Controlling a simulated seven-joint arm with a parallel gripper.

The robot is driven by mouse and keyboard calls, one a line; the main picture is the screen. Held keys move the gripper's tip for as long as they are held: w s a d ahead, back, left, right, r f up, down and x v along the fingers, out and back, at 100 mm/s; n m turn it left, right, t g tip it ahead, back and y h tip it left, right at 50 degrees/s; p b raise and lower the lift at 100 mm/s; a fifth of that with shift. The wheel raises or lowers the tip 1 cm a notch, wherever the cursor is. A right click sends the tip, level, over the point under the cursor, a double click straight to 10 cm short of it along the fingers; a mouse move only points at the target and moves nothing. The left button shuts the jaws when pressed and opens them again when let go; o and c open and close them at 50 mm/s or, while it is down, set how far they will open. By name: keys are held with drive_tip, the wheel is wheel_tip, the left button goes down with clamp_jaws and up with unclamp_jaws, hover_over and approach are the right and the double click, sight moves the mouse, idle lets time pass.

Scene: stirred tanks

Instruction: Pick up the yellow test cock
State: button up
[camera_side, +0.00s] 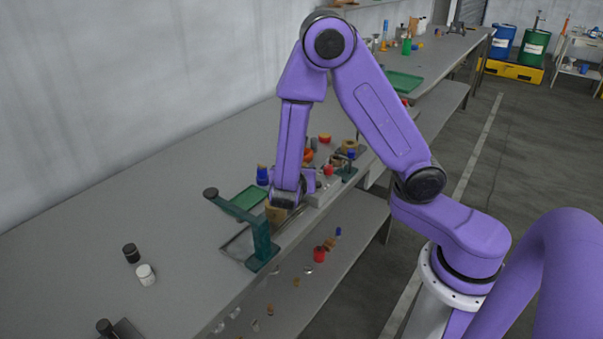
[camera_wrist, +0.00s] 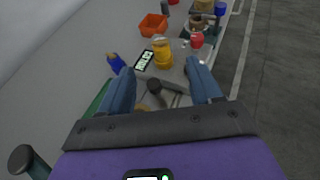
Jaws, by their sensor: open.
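A yellow upright piece (camera_wrist: 162,56), which looks like the yellow test cock, stands on the bench ahead of my fingers in the wrist view. It is beyond the fingertips, roughly in line with the gap between them, and nothing grips it. I cannot clearly pick it out in the side view. My gripper (camera_wrist: 159,68) is open, with its two blue fingers spread apart. A dark knob on a stem (camera_wrist: 155,87) shows between the fingers. In the side view my wrist is low over the bench, beside a tan block (camera_side: 276,214); the fingertips are hard to make out there.
A white label card (camera_wrist: 144,60) and blue bottle (camera_wrist: 116,63) are left of the yellow piece; a red piece (camera_wrist: 197,40) is right. An orange bin (camera_wrist: 153,25) lies beyond. A dark green stand (camera_side: 262,240) and green tray (camera_side: 250,197) are near my wrist. The bench's left part is mostly clear.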

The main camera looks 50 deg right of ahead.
drive_tip(key=x, duration=0.9)
drive_tip(key=shift+w+d+f, duration=0.1)
drive_tip(key=shift+d+f, duration=0.05)
drive_tip(key=shift+d, duration=0.1)
drive_tip(key=shift+f+x, duration=0.15)
drive_tip(key=shift+x, duration=1.2)
drive_tip(key=shift+f+x, duration=0.1)
drive_tip(key=shift+x, duration=1.25)
drive_tip(key=shift+a, duration=0.2)
clamp_jaws()
drive_tip(key=shift+r, duration=0.1)
